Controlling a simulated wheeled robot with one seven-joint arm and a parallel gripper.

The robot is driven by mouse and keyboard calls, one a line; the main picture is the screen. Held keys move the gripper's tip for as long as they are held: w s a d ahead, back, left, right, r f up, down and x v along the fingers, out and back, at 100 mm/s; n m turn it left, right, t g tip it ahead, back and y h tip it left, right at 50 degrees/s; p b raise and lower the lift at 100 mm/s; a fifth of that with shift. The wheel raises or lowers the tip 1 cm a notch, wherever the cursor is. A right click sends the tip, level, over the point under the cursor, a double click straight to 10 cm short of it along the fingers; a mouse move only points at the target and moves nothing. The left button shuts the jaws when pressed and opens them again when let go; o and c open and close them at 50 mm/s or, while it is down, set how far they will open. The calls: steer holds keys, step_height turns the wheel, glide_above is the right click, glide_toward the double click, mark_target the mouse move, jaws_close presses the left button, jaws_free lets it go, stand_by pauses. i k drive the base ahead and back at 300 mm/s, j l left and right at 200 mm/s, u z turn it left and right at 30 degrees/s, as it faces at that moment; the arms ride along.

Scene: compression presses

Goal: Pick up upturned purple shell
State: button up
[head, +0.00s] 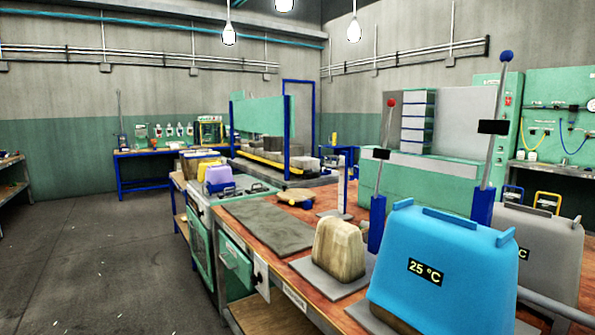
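A small purple shell (218,175) sits on the green cabinet (229,190) left of centre, some way off. Yellow shows right behind it, and dark blue parts lie around its foot. It is too small for me to tell which way up it is. My gripper is not in view.
A wooden-topped bench (330,275) runs along the right, with a grey plate (268,226), a tan block (339,249), a large blue cover (445,265) marked 25 °C, and a grey cover (545,250). Tall levers rise behind. The grey floor (100,255) at left is clear.

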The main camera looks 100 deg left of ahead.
mark_target(218, 174)
steer(key=u, duration=3.5)
